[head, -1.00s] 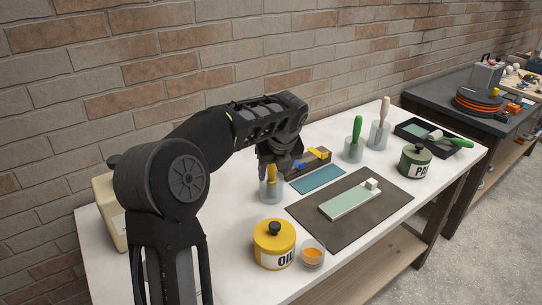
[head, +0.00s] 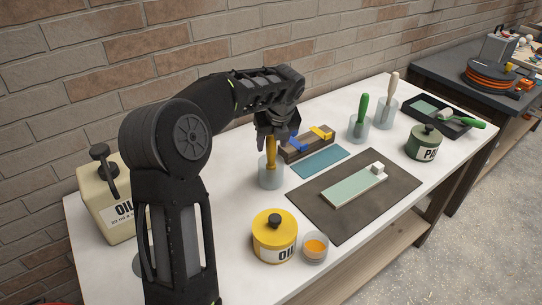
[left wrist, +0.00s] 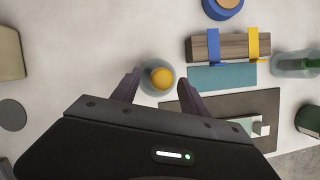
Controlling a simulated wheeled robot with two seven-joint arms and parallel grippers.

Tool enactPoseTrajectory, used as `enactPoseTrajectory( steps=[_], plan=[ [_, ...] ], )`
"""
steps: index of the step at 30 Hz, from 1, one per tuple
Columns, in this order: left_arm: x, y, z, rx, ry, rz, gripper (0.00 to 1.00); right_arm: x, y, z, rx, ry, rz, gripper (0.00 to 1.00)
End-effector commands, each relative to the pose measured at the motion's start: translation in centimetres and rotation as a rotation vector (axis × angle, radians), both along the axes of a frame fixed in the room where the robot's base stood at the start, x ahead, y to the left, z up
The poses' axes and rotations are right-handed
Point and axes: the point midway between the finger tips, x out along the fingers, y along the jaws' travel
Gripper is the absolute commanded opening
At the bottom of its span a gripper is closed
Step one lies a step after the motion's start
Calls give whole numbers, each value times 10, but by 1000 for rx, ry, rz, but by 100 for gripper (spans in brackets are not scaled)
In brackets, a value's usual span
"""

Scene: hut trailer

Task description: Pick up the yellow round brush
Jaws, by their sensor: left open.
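The yellow round brush (head: 271,153) stands upright in a clear glass jar (head: 271,179) on the white table, its handle pointing up. My left gripper (head: 274,136) is directly above the jar, pointing down, with its fingers around the top of the handle. In the left wrist view the round yellow brush end (left wrist: 161,78) shows between the two open fingertips (left wrist: 160,80), with a gap on both sides. The bristles are hard to make out inside the jar. My right gripper is not in view.
A dark mat (head: 345,212) with a green block lies to the right. A wooden block with clamps (head: 308,146) is close behind. A beige oil can (head: 108,200) stands left.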

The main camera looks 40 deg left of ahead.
Motion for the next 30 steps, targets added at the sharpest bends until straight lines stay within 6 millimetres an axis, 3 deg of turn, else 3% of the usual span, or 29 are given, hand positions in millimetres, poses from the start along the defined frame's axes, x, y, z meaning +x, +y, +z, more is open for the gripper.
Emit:
enactPoseTrajectory(
  steps=[10, 21, 30],
  plan=[
    [1, 2, -3, 0, 0, 1, 52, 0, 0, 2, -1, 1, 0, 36],
    [11, 17, -45, 0, 0, 1, 52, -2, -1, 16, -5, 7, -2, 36],
    [11, 18, -48, 0, -2, 1, 52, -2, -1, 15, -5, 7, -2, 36]
  ],
)
